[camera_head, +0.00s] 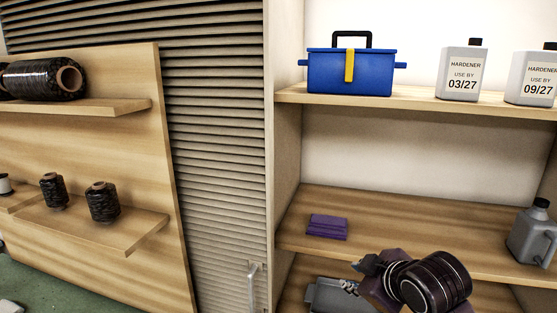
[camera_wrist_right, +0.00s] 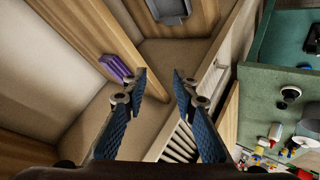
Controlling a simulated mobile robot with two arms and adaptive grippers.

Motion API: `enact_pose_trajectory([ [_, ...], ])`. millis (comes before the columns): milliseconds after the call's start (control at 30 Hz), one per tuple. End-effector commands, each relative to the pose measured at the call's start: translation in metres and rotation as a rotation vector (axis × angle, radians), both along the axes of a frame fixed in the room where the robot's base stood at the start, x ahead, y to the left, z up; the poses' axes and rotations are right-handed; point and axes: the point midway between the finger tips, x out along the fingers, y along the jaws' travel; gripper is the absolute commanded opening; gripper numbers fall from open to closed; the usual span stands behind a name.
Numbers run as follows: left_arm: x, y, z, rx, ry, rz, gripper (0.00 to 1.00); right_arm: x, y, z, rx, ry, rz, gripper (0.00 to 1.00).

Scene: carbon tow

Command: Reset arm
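My right gripper (camera_wrist_right: 160,88) shows in the right wrist view with its two blue-padded fingers spread apart and nothing between them. In the head view my right arm comes up at the lower right, in front of the lower shelves; its fingers are small and partly hidden there. My left gripper is not in the head view. A folded purple item (camera_head: 328,227) lies on the middle shelf, left of my right arm, and also shows in the right wrist view (camera_wrist_right: 117,68), beyond the left finger and apart from it.
A blue toolbox (camera_head: 350,72) and two hardener bottles (camera_head: 462,72) stand on the upper shelf. A grey jug (camera_head: 533,233) stands at the middle shelf's right. A grey container (camera_head: 335,296) sits lower. Black spools (camera_head: 103,201) stand on the wooden rack at left. A slatted shutter (camera_head: 215,130) lies between.

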Motion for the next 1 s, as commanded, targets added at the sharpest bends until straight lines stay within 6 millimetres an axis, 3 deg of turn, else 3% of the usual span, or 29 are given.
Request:
enact_pose_trajectory([
  [33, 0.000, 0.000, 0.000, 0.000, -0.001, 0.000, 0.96, -0.014, 0.001, -0.027, 0.028, 0.044, -0.024, 0.26],
  [200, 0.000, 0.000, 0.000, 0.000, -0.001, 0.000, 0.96, -0.062, -0.002, -0.099, 0.113, 0.166, -0.129, 0.26],
  [500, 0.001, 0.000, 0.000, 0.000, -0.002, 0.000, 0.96, -0.171, -0.015, -0.200, 0.223, 0.375, -0.353, 0.26],
  [700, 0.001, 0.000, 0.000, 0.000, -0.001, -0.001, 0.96, -0.240, -0.026, -0.238, 0.260, 0.483, -0.496, 0.26],
  [1000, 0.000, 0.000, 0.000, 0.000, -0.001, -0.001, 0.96, -0.319, -0.040, -0.265, 0.275, 0.589, -0.658, 0.26],
])
